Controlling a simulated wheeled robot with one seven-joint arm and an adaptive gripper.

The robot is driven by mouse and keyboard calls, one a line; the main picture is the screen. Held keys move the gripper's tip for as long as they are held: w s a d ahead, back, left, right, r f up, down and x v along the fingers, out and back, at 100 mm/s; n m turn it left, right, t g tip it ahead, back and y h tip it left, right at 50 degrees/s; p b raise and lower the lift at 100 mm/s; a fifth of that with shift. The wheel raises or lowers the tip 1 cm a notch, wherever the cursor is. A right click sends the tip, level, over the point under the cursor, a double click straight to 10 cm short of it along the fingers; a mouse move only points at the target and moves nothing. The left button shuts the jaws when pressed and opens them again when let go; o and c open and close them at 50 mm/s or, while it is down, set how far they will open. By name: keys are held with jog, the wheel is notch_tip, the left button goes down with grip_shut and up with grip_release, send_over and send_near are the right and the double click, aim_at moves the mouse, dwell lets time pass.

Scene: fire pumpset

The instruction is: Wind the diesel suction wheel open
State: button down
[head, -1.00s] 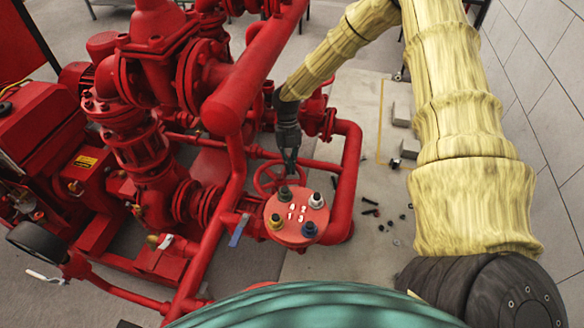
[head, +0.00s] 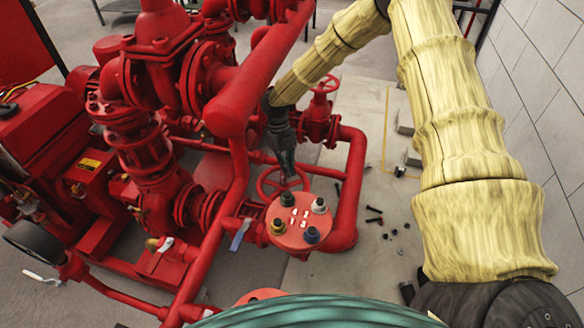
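A red handwheel (head: 268,186) lies roughly level behind the round red flange plate in the head view. My gripper (head: 289,176) points down at the far part of its rim, and the fingertips overlap the rim in the picture. I cannot tell whether the fingers touch or grip it, as they are small and dark here. A second red handwheel (head: 324,84) tops a valve farther back, right of my gripper. No label shows which wheel is the diesel suction one.
A red flange plate (head: 297,238) with several coloured caps stands just in front of the near wheel. A large red pipe (head: 235,105) runs close left of my gripper. Small dark bolts (head: 374,215) lie on the floor at right. A tiled wall bounds the right.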

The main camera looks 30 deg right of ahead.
jog(key=shift+w+d+f+n, duration=0.15)
jog(key=shift+w+f+n, duration=0.05)
jog(key=shift+w+n, duration=0.1)
dwell(0.8)
